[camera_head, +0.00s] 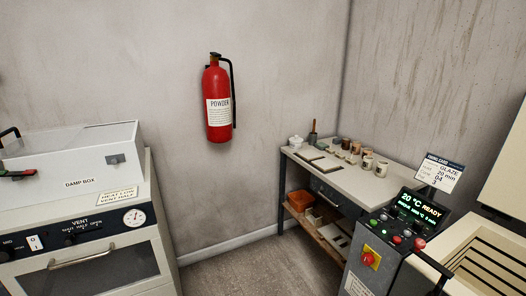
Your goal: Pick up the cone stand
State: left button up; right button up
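I cannot make out a cone stand for certain in the head view. Small items stand on the bench (372,188) in the corner, including several small brown and white cups (367,162), a white lidded pot (296,142) and dark flat pieces (311,153). They are too small to tell whether one of them is the cone stand. Neither my left nor my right gripper shows.
A white kiln-like cabinet (92,262) with a damp box (75,157) on top stands at the left. A control panel (402,228) and a slatted open unit (490,262) are at the right. A red extinguisher (218,95) hangs on the wall. Floor (245,272) is clear between.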

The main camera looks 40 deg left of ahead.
aim_at(339, 156)
jog(key=u, duration=0.65)
jog(key=z, duration=0.2)
jog(key=i+j+z, duration=1)
jog(key=j, duration=0.3)
